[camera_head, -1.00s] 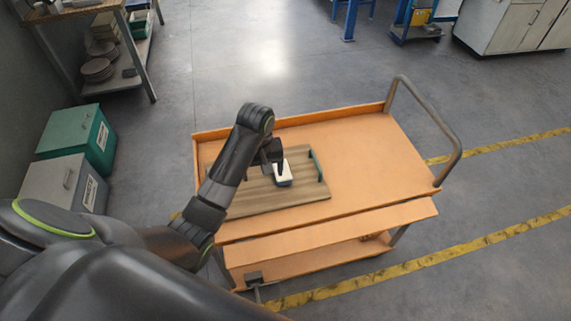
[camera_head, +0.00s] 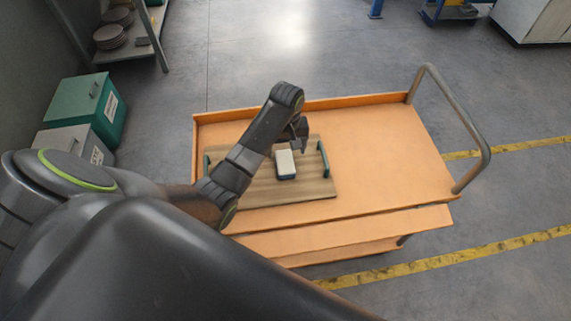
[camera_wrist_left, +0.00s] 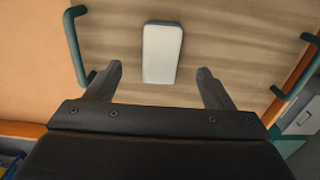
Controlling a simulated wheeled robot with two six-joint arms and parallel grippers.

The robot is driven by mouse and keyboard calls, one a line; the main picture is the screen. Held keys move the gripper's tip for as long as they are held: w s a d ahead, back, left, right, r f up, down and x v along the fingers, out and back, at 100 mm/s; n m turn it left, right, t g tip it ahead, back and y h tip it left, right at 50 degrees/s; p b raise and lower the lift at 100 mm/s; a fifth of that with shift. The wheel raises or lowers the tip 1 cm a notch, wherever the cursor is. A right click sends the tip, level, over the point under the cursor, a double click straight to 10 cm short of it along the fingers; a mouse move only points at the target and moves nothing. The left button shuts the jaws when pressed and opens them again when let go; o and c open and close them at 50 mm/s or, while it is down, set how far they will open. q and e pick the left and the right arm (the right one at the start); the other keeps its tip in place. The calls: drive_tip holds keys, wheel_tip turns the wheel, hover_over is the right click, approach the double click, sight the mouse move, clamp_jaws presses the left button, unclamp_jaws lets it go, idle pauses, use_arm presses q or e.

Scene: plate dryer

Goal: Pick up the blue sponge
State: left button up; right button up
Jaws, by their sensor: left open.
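The sponge (camera_head: 285,163) lies on a wooden tray (camera_head: 300,195). Its top is white, with a dark blue layer along the lower edge. My left gripper (camera_head: 301,137) hangs above the tray, just behind and to the right of the sponge. In the left wrist view the sponge (camera_wrist_left: 162,53) lies beyond the two spread fingertips, between their lines. My left gripper (camera_wrist_left: 161,75) is open and empty, apart from the sponge. The tray's green handles show at both sides, the left one (camera_wrist_left: 77,45) and the right one (camera_wrist_left: 300,68). My right gripper does not show.
The tray sits on an orange cart (camera_head: 385,150) with a grey push handle (camera_head: 455,110) at the right. The cart's right half is bare.

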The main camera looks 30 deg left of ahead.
sight(286, 165)
use_arm(q)
wheel_tip(286, 165, down, 2)
drive_tip(key=shift+f, duration=0.2)
drive_tip(key=f, duration=0.4)
drive_tip(key=shift+s+f+p, duration=0.25)
drive_tip(key=shift+f+p, duration=0.15)
drive_tip(key=shift+f, duration=0.65)
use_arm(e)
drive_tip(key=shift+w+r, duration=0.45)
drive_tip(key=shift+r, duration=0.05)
use_arm(q)
drive_tip(key=c, duration=1.1)
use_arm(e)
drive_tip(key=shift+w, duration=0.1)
